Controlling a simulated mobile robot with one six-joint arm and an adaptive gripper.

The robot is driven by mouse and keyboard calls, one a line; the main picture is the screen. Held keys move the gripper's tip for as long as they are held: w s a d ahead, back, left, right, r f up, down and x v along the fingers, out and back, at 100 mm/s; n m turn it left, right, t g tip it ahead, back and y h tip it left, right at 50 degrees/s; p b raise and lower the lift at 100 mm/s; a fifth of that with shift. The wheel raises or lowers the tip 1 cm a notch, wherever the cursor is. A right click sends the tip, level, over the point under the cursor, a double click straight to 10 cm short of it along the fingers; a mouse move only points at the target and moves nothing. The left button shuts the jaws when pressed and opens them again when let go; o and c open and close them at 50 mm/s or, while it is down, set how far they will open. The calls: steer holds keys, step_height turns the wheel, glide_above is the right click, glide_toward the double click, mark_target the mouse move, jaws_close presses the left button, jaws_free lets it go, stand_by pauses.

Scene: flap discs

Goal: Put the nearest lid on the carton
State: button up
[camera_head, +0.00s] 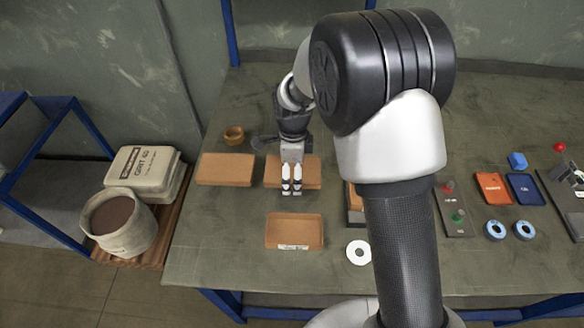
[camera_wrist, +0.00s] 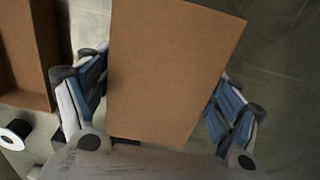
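The carton (camera_head: 276,245) is an open, shallow brown box with a white label on its front wall. Its wall shows at the left of the wrist view (camera_wrist: 46,60). A flat brown lid (camera_head: 309,172) lies behind the carton, and my gripper (camera_head: 292,188) is over it, pointing down. In the wrist view the lid (camera_wrist: 170,70) fills the space between my two fingers (camera_wrist: 162,85), which stand close along its opposite edges. I cannot tell whether they press on it. A second brown lid (camera_head: 226,169) lies to the left. A brown block-like piece (camera_head: 355,205) is partly hidden by my arm.
A white disc (camera_head: 358,253) lies right of the carton. A small brown ring (camera_head: 234,134) sits behind the left lid. Blue discs (camera_head: 496,230), orange (camera_head: 493,188) and blue packs (camera_head: 525,189) lie at the right.

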steer(key=c, duration=0.4)
steer(key=shift+r+p, duration=2.3)
steer(key=shift+r, duration=0.75)
